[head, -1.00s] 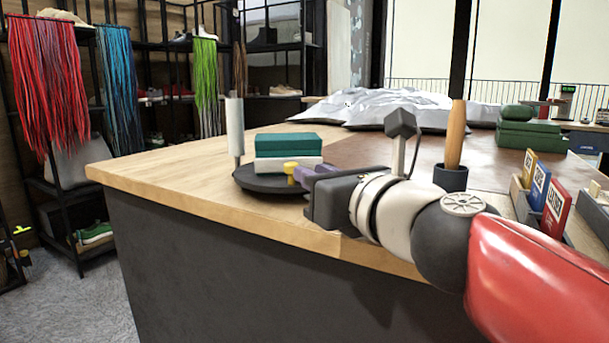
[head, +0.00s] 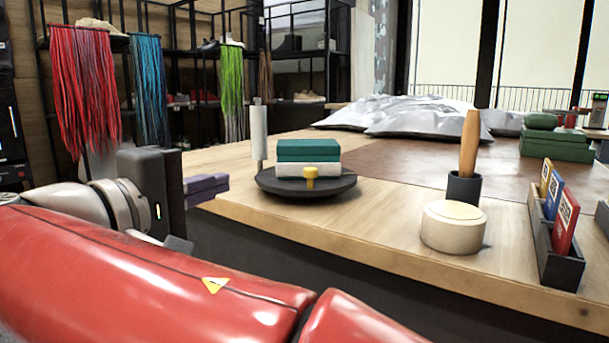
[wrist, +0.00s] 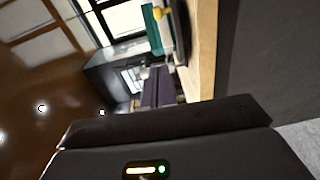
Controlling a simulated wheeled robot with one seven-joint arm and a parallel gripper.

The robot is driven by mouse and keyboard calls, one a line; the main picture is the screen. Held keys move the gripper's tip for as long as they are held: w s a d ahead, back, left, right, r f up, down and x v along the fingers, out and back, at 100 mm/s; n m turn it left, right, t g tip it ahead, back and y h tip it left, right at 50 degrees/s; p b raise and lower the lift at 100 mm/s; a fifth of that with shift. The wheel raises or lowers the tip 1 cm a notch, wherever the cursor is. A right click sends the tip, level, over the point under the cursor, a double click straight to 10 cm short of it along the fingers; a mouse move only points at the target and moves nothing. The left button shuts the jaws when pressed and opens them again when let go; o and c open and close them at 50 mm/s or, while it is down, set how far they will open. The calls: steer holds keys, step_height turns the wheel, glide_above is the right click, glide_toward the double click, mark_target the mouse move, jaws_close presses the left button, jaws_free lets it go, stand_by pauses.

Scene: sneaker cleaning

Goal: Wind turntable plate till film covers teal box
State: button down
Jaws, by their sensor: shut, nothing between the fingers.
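The teal box (head: 308,150) with a white lower part (head: 292,170) sits on the round black turntable plate (head: 338,185) on the wooden counter. A yellow knob (head: 311,178) stands at the plate's near edge. A white film roll (head: 259,132) stands upright at the plate's back left. I see no film across the teal box. My gripper (head: 222,187) has purple fingers, shut and empty, left of the plate and apart from it. In the wrist view the purple fingers (wrist: 158,88) show below the teal box (wrist: 152,28) and yellow knob (wrist: 157,13).
A round pale-topped tub (head: 453,228), a dark cup with a wooden handle (head: 466,185) and a rack of coloured cards (head: 555,245) stand to the right. Silver bags (head: 400,115) lie behind. The counter before the plate is clear.

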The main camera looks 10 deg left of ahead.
glide_toward(313, 173)
steer(key=w+a, duration=0.4)
steer(key=w, duration=0.2)
steer(key=shift+w+d+m+h+b, duration=0.15)
steer(key=shift+d+b, duration=0.05)
steer(key=shift+d, duration=0.4)
steer(key=shift+w+d+m+h+b, duration=0.1)
steer(key=shift+d+m+h+b, duration=0.1)
steer(key=shift+d, duration=0.45)
steer(key=shift+w+d, duration=0.3)
steer(key=shift+d, duration=0.25)
steer(key=shift+d+n+y+b, duration=0.5)
steer(key=shift+n+y+b, duration=0.05)
steer(key=shift+y+b, duration=0.2)
steer(key=shift+w+d+f+n+t+y+b, duration=0.1)
steer(key=shift+d+n+t+y+b, duration=0.05)
steer(key=shift+d+n+y+b, duration=0.6)
steer(key=shift+d+n+t+y+b, duration=0.15)
steer(key=shift+d+n+y+b, duration=0.25)
steer(key=shift+y, duration=0.55)
steer(key=shift+w+d+b, duration=0.4)
steer(key=shift+d+b, duration=0.05)
steer(key=shift+d, duration=0.4)
steer(key=shift+w+d+b, duration=0.35)
steer(key=shift+d+b, duration=0.05)
steer(key=shift+d, duration=0.45)
steer(key=shift+w+d+b, duration=0.45)
steer(key=shift+w+d, duration=0.7)
steer(key=shift+d, duration=0.15)
